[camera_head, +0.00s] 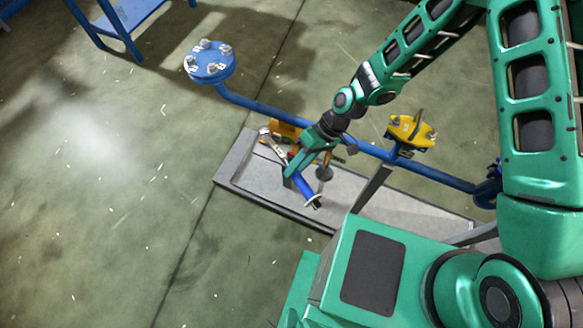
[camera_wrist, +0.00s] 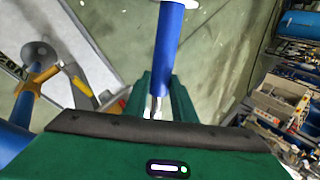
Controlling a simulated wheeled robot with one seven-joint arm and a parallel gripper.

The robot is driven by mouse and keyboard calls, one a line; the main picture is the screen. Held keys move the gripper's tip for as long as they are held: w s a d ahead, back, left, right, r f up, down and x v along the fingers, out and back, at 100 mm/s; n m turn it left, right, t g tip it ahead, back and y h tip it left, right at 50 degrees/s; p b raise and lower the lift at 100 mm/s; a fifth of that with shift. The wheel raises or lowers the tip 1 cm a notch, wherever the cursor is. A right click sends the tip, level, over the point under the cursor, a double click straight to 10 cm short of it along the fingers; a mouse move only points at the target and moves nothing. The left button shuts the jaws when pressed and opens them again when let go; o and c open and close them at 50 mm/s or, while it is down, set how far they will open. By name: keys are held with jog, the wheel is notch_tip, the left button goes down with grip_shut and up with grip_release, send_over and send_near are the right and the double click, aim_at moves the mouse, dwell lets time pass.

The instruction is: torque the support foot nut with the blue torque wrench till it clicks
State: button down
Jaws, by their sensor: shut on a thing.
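My gripper (camera_head: 302,168) is shut on the blue torque wrench (camera_head: 303,188), holding it over the long grey tray. In the wrist view the wrench's blue handle (camera_wrist: 168,50) stands out from between my gripper's fingers (camera_wrist: 158,95). A metal part of the wrench shows between the fingers. A round grey disc (camera_head: 324,173) on a stem, perhaps the support foot, is just right of the wrench in the head view. It shows as a disc (camera_wrist: 38,53) at upper left in the wrist view, apart from the wrench. I cannot make out its nut.
The blue pipe (camera_head: 262,107) crosses behind my gripper, with a bolted blue flange (camera_head: 210,62) and a yellow flange (camera_head: 411,131). An adjustable wrench (camera_head: 272,145) lies on the grey tray (camera_head: 237,157), near an orange-yellow thing (camera_head: 285,130). The floor at left is clear.

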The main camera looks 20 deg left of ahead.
jog(key=w+d+n+g+h, duration=0.1)
jog(key=w+d+n+h, duration=0.1)
jog(key=w+n, duration=0.2)
jog(key=shift+w+d, duration=0.2)
jog(key=shift+w, duration=0.55)
jog(key=shift+s, duration=0.1)
jog(key=shift+s+a+m+y, duration=0.3)
jog(key=shift+s+m, duration=0.2)
jog(key=shift+s, duration=0.2)
jog(key=shift+s+a+m+y, duration=0.25)
jog(key=shift+s+m, duration=0.25)
jog(key=shift+s, duration=0.2)
jog(key=shift+s+a+m+t+y, duration=0.3)
jog(key=shift+s+a+m, duration=0.15)
jog(key=shift+s, duration=0.25)
jog(key=shift+s+a+m+t+y, duration=0.25)
jog(key=shift+s+a+m+t, duration=0.05)
jog(key=shift+s+m, duration=0.3)
jog(key=shift+s, duration=0.1)
